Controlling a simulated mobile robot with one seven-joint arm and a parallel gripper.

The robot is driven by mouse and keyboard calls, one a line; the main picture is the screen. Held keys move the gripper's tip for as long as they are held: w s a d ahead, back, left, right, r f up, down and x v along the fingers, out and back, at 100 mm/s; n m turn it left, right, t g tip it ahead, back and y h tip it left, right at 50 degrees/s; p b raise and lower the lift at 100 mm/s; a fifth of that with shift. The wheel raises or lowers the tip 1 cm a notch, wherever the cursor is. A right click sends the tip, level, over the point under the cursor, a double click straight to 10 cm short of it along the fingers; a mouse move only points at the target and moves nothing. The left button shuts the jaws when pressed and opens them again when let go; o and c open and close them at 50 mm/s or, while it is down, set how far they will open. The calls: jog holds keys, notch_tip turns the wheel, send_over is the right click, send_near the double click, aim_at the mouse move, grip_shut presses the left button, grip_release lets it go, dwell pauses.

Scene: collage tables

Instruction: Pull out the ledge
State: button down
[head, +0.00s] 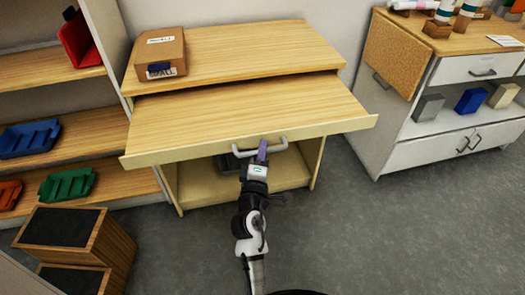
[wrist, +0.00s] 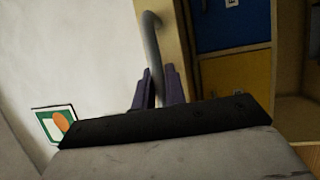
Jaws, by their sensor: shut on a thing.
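The ledge (head: 240,112) is a light wood board that sticks out from under the top of a wooden desk (head: 245,45). A grey bar handle (head: 244,152) is fixed to its front edge. My gripper (head: 263,150) is at the right part of this handle, with its purple fingers shut on the bar. In the wrist view the handle (wrist: 152,45) runs down between the two purple fingers (wrist: 158,88). The exact contact is partly hidden by the gripper body.
A cardboard box (head: 160,52) lies on the desk top at the left. Shelves with coloured trays (head: 68,184) stand at the left, above wooden step boxes (head: 75,235). A white cabinet (head: 455,115) with a cork flap (head: 397,52) stands at the right. Grey floor (head: 400,220) is clear at the right front.

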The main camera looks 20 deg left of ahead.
jog(key=shift+s+d, duration=0.3)
jog(key=shift+s, duration=0.05)
jog(key=c, duration=1.5)
grip_release()
jog(key=shift+o, duration=0.2)
jog(key=shift+s, duration=0.1)
